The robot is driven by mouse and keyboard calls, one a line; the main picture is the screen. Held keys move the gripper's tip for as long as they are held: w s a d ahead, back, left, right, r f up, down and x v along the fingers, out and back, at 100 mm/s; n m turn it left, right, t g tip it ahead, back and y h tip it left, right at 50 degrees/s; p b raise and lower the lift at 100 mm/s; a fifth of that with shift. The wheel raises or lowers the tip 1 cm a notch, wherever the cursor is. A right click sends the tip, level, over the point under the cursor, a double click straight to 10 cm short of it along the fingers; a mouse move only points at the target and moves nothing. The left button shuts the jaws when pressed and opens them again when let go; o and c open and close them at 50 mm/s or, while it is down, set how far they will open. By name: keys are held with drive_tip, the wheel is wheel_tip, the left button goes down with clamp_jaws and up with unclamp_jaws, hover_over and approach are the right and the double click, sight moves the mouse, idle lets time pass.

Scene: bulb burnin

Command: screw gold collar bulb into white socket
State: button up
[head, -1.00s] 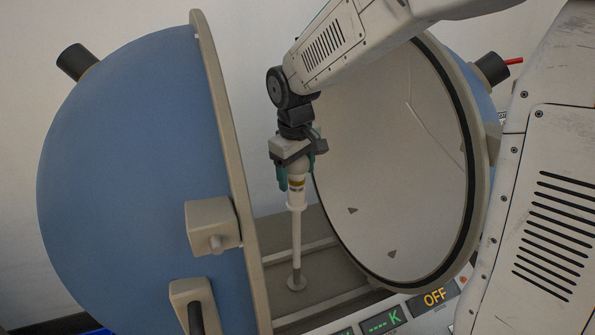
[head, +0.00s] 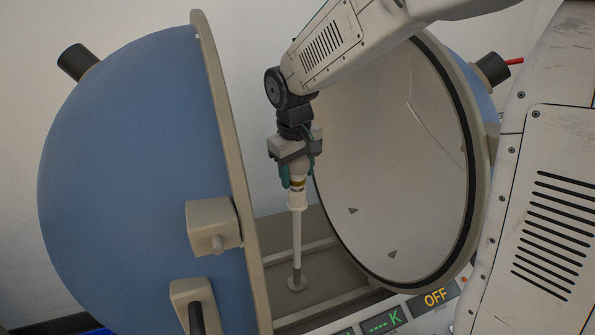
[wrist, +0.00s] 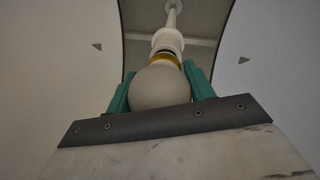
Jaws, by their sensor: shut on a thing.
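The bulb (wrist: 160,87) has a pale round globe and a gold collar (wrist: 164,59). In the head view the bulb (head: 297,180) is upright, collar down, at the top of the white socket (head: 297,200). The socket sits on a thin white post with a round foot inside the open sphere. My gripper (head: 297,170) comes from above, its teal fingers shut on the globe from both sides. In the wrist view the collar lines up with the socket (wrist: 168,36). How deep the base sits in the socket is hidden.
The blue sphere half (head: 130,190) with its tan rim stands close at the left. The other half, with a pale interior (head: 400,170), stands open at the right. A panel below reads OFF (head: 435,298). The sphere's floor around the post is clear.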

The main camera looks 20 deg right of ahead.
drive_tip(key=m, duration=0.5)
drive_tip(key=shift+m+g+h, duration=0.3)
drive_tip(key=shift+m+g, duration=0.1)
drive_tip(key=m, duration=0.4)
drive_tip(key=shift+s+g, duration=0.1)
drive_tip(key=shift+g, duration=0.3)
drive_tip(key=m, duration=0.5)
drive_tip(key=shift+f+g, duration=0.1)
drive_tip(key=shift+g, duration=0.3)
drive_tip(key=m, duration=0.5)
drive_tip(key=shift+s+g, duration=0.15)
drive_tip(key=shift+g, duration=0.25)
drive_tip(key=o, duration=0.9)
drive_tip(key=shift+c, duration=0.2)
